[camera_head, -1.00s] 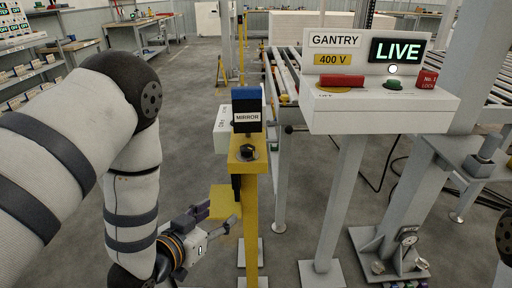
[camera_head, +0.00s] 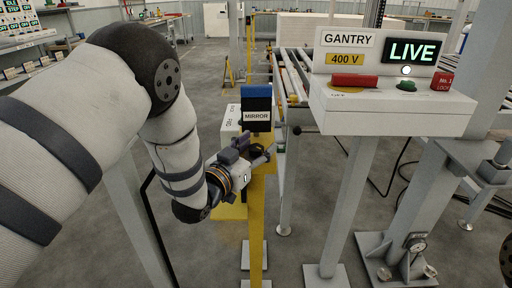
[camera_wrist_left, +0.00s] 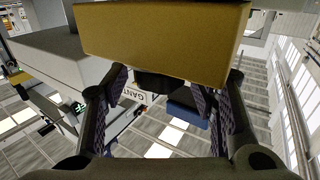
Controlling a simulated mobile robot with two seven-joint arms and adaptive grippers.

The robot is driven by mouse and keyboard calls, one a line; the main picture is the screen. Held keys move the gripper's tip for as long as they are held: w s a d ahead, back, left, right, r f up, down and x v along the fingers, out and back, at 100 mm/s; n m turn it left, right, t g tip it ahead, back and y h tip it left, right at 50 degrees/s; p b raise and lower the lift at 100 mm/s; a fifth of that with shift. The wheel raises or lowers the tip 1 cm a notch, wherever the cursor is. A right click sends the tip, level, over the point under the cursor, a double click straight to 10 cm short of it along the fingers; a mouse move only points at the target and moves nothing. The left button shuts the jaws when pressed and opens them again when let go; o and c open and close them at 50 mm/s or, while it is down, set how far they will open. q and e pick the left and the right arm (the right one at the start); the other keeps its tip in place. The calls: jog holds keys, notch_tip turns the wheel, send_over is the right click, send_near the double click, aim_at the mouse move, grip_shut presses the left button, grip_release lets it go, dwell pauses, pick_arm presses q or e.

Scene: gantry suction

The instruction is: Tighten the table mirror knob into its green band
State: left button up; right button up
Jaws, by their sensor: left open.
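The mirror knob is a small black part on top of the yellow post (camera_head: 257,215), below the blue-topped block labelled MIRROR (camera_head: 256,104). In the head view my gripper partly covers it. My left gripper (camera_head: 256,151) is at knob height, coming in from the left, with its fingers open. In the left wrist view, tilted upside down, the dark knob (camera_wrist_left: 155,82) shows below the yellow bracket (camera_wrist_left: 165,40), between the open fingers. I cannot tell whether either finger touches it. The green band and the knob's marker cannot be made out.
The white gantry panel (camera_head: 395,115) with a red switch, green button and lit LIVE sign stands right of the post. A white box (camera_head: 228,123) sits behind the post. A roller conveyor (camera_head: 291,85) runs behind. Grey floor is open to the left.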

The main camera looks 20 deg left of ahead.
pick_arm(q)
jog(key=c, duration=1.2)
jog(key=shift+r+m+h, duration=0.15)
jog(key=shift+m+h, duration=0.35)
jog(key=shift+h, duration=0.2)
jog(key=shift+m+g+h, duration=0.6)
jog(key=shift+m+h, duration=0.1)
jog(key=shift+h, duration=0.3)
jog(key=o, duration=1.2)
